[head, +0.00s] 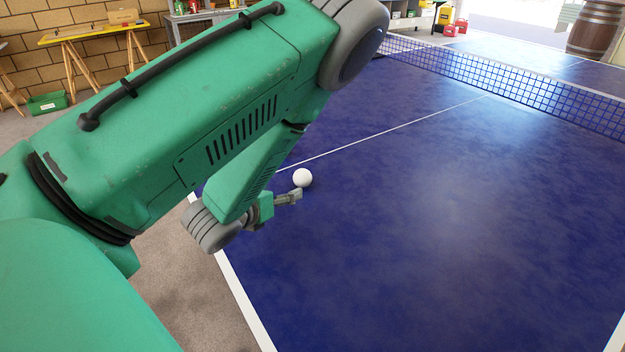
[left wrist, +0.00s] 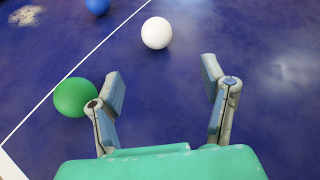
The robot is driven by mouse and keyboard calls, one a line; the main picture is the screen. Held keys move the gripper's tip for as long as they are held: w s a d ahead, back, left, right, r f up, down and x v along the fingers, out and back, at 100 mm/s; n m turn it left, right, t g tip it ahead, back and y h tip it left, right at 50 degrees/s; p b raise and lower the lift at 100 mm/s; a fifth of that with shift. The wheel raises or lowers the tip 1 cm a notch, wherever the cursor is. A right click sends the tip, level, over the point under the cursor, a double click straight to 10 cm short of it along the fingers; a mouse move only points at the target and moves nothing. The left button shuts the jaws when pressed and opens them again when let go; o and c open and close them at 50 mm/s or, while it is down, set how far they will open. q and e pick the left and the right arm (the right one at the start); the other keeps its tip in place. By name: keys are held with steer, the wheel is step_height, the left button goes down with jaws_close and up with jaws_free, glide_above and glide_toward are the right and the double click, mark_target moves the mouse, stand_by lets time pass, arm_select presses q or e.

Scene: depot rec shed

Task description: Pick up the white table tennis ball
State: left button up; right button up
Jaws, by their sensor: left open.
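The white table tennis ball (head: 303,177) rests on the blue table near its left edge in the head view. In the left wrist view the white ball (left wrist: 157,33) lies ahead of the fingertips, roughly midway between them and slightly left of centre. My left gripper (head: 291,196) is low over the table, just short of the ball. In the left wrist view my left gripper (left wrist: 162,80) is open, with nothing between its fingers. My arm hides part of the table in the head view. My right gripper is not in view.
In the left wrist view a green ball (left wrist: 74,97) sits beside the left finger, and a blue ball (left wrist: 97,6) lies farther off. A net (head: 480,75) crosses the blue table (head: 430,220). The table right of the white ball is clear.

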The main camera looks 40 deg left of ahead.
mark_target(299, 180)
arm_select(q)
steer(key=x, duration=0.7)
steer(key=shift+s+a, duration=0.1)
steer(key=shift+a, duration=0.25)
steer(key=shift+w+d+b, duration=0.2)
steer(key=shift+w+b, duration=0.1)
steer(key=shift+w, duration=0.2)
steer(key=x, duration=0.2)
steer(key=a+x, duration=0.1)
steer(key=x, duration=0.1)
steer(key=shift+w+a+f+b, duration=0.1)
steer(key=shift+w+b, duration=0.15)
steer(key=shift+b, duration=0.05)
steer(key=shift+d, duration=0.45)
steer(key=c, duration=1.1)
